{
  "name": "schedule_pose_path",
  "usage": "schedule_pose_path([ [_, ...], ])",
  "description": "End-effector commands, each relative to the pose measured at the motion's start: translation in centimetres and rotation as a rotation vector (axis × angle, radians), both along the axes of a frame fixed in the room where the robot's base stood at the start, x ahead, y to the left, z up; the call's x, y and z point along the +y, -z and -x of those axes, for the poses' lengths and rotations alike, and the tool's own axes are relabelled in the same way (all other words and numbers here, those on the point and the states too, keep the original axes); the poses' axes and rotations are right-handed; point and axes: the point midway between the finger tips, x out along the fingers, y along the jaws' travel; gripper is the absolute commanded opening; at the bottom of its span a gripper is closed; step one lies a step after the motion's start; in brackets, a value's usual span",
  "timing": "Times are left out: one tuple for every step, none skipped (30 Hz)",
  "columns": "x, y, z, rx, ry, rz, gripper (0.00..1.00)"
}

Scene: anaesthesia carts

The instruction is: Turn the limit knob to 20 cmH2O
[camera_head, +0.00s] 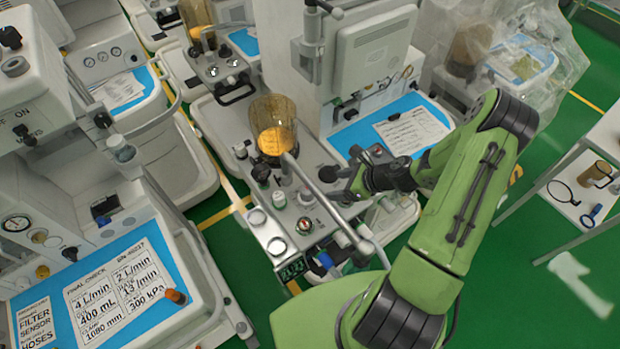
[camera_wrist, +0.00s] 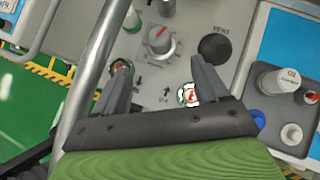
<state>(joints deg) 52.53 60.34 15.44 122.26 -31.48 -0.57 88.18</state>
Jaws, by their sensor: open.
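In the wrist view a grey round knob (camera_wrist: 160,41) with a red mark on its top stands on the grey panel (camera_wrist: 182,16), which appears to hold the limit knob. I cannot read its scale or setting. My gripper (camera_wrist: 160,63) is open and empty. Its two fingers point toward the knob, one on each side of its line, with the knob just beyond the fingertips. In the head view my gripper (camera_head: 335,184) is over the middle cart's panel (camera_head: 262,233), and the arm and fingers hide part of that panel.
A black knob (camera_wrist: 214,48) sits right of the grey knob under a "VENT" label. A metal tube (camera_wrist: 92,75) crosses close to the left finger; it also shows in the head view (camera_head: 322,200). An amber canister (camera_head: 272,112) stands behind.

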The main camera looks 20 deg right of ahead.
Motion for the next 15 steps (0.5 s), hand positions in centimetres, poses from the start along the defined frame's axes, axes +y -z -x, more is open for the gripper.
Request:
schedule_pose_path([
  [0.5, 0.7, -0.3, 0.002, -0.003, -0.004, 0.74],
  [0.8, 1.1, -0.5, 0.002, -0.004, -0.005, 0.74],
  [1.2, 1.7, -0.9, 0.001, -0.003, -0.005, 0.74],
  [1.6, 2.2, -1.3, 0.002, -0.004, -0.006, 0.74],
  [2.0, 2.8, -1.6, 0.001, -0.004, -0.005, 0.74],
  [2.5, 3.5, -2.1, 0.002, -0.004, -0.005, 0.74],
  [2.9, 4.0, -2.5, 0.001, -0.004, -0.004, 0.74],
  [3.3, 4.6, -2.9, 0.001, -0.003, -0.005, 0.74],
  [3.8, 5.3, -3.4, 0.000, -0.003, -0.006, 0.74],
  [4.2, 5.8, -3.7, 0.000, -0.003, -0.004, 0.74],
  [4.6, 6.4, -4.1, 0.000, -0.003, -0.004, 0.74],
  [5.1, 7.1, -4.6, 0.000, -0.001, -0.004, 0.74],
  [5.5, 7.6, -5.0, 0.000, -0.001, -0.004, 0.74],
  [5.8, 8.1, -5.3, 0.000, -0.001, -0.004, 0.74],
  [6.3, 8.8, -5.8, -0.001, -0.002, -0.004, 0.74],
])
